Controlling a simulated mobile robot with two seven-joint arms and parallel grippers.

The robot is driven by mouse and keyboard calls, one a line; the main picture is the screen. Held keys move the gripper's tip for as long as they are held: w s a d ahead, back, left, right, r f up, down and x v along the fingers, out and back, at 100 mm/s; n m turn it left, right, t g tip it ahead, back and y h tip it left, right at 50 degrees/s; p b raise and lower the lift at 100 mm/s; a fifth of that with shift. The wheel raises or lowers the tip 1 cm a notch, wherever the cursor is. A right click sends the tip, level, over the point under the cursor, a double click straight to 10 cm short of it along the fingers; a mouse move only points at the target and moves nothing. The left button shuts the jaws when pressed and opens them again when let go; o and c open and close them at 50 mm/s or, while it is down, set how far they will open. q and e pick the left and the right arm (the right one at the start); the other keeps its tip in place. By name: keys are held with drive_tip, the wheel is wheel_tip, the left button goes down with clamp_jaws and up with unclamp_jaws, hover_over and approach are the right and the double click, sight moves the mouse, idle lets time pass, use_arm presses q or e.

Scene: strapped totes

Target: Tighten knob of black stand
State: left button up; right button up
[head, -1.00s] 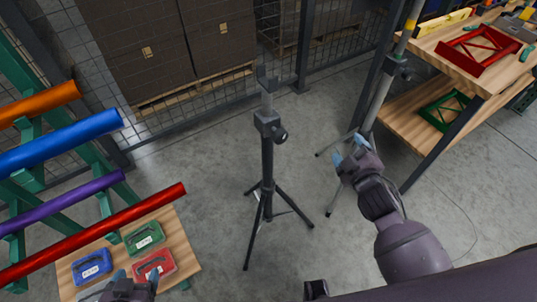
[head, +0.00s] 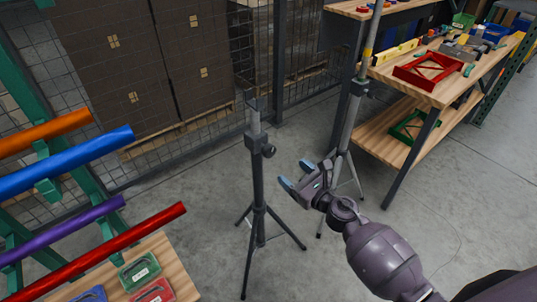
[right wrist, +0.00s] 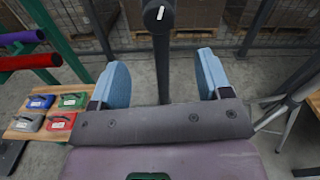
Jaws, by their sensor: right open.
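The black stand (head: 259,190) stands upright on its tripod legs in the middle of the head view. Its dark knob (head: 268,150) sticks out to the right of the collar near the top of the black post. My right gripper (head: 293,187) is open and empty, to the right of the post and lower than the knob, apart from both. In the right wrist view the black post (right wrist: 162,70) rises beyond the gap between the blue fingertips (right wrist: 160,82), and the knob (right wrist: 159,14) shows at the top. My left gripper is not in view.
A grey stand (head: 346,125) stands behind my right gripper, close to a wooden workbench (head: 450,92) with a red frame (head: 428,70). At left, a rack holds coloured tubes, including a red tube (head: 120,240), above a small wooden table (head: 178,268). Bare floor surrounds the black stand.

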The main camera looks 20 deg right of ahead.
sight(272, 154)
drive_tip(key=x, duration=0.9)
drive_tip(key=shift+w+a, duration=0.2)
drive_tip(key=shift+w, duration=0.15)
drive_tip(key=shift+w+a, duration=0.15)
drive_tip(key=shift+w, duration=0.25)
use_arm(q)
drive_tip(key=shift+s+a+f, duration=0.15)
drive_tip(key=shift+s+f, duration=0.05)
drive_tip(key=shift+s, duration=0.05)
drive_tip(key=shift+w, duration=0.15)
use_arm(e)
drive_tip(key=shift+c, duration=0.6)
drive_tip(key=c, duration=0.8)
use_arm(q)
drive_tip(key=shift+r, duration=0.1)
